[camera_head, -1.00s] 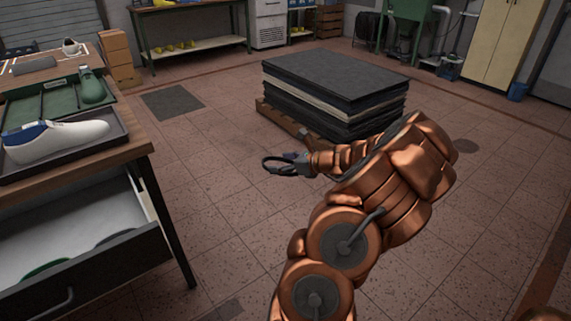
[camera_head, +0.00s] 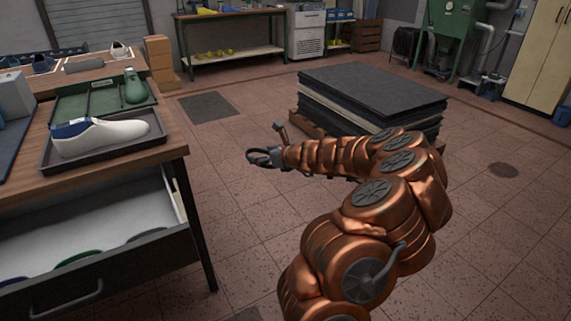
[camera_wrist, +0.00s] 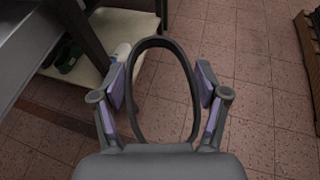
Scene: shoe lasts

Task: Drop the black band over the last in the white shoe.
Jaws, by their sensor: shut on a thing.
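The white shoe (camera_head: 112,136) lies in a dark tray (camera_head: 158,140) on the wooden workbench. The blue last (camera_head: 70,128) shows at the heel end of the shoe, at its left. My gripper (camera_wrist: 163,92) is shut on the black band (camera_wrist: 160,42), which shows as an upright oval loop between the fingers in the wrist view. In the head view my gripper (camera_head: 270,157) holds the band out over the open floor, to the right of the bench and apart from the shoe.
An open drawer (camera_head: 115,262) juts out below the bench, with several bands inside. A stack of dark sheets (camera_head: 370,92) sits behind my arm. The floor between is clear.

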